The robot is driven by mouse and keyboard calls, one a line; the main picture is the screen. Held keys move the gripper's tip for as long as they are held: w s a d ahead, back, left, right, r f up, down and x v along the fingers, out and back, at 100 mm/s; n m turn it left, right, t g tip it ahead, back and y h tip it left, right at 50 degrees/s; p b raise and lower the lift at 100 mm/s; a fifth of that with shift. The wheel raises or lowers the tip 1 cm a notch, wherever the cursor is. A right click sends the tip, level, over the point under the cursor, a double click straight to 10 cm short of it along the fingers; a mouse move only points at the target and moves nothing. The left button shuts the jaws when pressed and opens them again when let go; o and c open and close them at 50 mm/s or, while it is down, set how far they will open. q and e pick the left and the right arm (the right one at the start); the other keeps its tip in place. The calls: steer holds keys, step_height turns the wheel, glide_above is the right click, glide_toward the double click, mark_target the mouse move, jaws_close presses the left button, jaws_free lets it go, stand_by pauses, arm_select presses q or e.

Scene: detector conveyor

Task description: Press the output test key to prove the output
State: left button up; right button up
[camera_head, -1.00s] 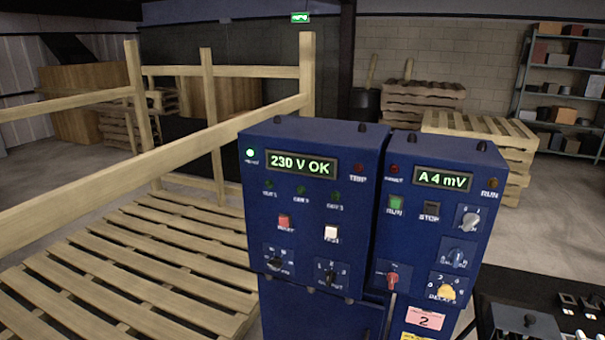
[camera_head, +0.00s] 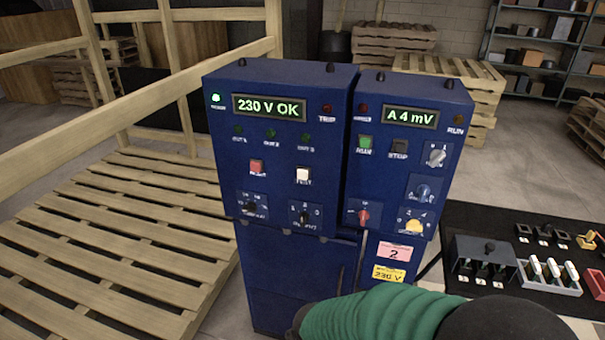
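The left blue control box (camera_head: 285,140) has a display (camera_head: 269,107) reading "230 V OK". A white key (camera_head: 303,175) with a label that looks like "TEST" sits right of a red key (camera_head: 257,167) on its front. Below them are two dark rotary knobs, the right one (camera_head: 304,216) under the white key. A green lamp (camera_head: 215,98) is lit at its upper left; the lamps under the display look dark. A green-sleeved part of my arm crosses the bottom right, in front of the cabinet. Neither gripper shows, and nothing touches the white key.
The right blue box (camera_head: 407,150) shows "A 4 mV", with green and dark keys and several knobs. A black-topped table (camera_head: 545,215) at right carries switches and a grey box (camera_head: 482,262). A wooden pallet structure (camera_head: 110,235) stands at left.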

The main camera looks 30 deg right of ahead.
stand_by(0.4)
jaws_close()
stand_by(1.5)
